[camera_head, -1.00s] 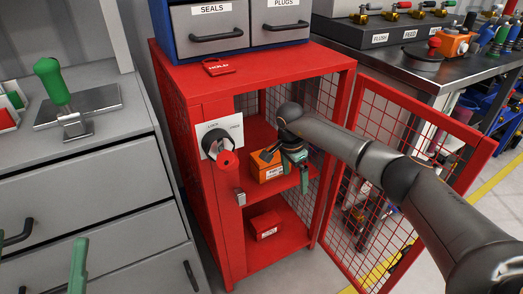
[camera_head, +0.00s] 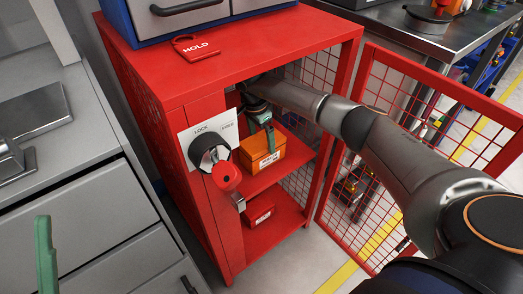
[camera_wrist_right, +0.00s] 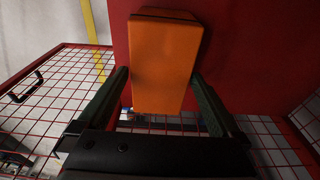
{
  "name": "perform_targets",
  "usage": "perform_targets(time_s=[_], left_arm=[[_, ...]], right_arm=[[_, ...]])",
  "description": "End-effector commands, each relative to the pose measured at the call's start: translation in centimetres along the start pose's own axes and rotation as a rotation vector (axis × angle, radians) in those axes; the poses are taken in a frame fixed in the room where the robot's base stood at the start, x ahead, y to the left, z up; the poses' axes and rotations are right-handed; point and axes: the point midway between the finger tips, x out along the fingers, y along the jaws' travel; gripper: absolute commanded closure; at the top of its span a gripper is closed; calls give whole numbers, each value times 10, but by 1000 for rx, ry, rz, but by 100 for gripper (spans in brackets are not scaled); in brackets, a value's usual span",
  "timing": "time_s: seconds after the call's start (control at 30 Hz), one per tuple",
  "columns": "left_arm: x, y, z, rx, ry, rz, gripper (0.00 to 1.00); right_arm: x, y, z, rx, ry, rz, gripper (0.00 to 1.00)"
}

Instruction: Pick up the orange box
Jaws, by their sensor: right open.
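The orange box (camera_head: 264,155) sits on the upper shelf (camera_head: 265,180) inside the red cabinet, with a white label on its front. My right gripper (camera_head: 264,122) is inside the cabinet just above and behind the box. In the right wrist view the orange box (camera_wrist_right: 166,55) lies ahead of the two open fingers (camera_wrist_right: 161,74), one on each side of its near part. Small gaps show at both sides; I cannot tell how deep the tips reach. One green finger of my left gripper (camera_head: 45,255) shows at the lower left of the head view, away from the box.
The mesh cabinet door (camera_head: 410,140) stands open to the right. A lock knob (camera_head: 210,152) with a red part sits on the left post. A smaller red box (camera_head: 260,213) lies on the lower shelf. A HOLD tag (camera_head: 195,47) and drawers (camera_head: 170,20) rest on top.

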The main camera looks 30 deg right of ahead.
Motion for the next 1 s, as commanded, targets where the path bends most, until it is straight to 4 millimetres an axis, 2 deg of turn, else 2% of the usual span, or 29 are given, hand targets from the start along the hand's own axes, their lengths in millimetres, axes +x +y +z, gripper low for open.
perform_targets(time_s=[0.2, 0.3, 0.53, 1.0], left_arm=[[-12, 7, 12, -23, -3, 2, 14], [-14, 8, 14, -31, -4, 2, 14], [-13, 8, 13, -34, -5, 2, 14], [-13, 8, 13, -34, -4, 2, 14]], right_arm=[[35, 1, 0, 1, -2, 2, 0], [46, 0, 0, 2, -1, 1, 0], [46, 0, -1, 0, 0, -1, 0], [46, 0, -1, 1, 0, 0, 52]])
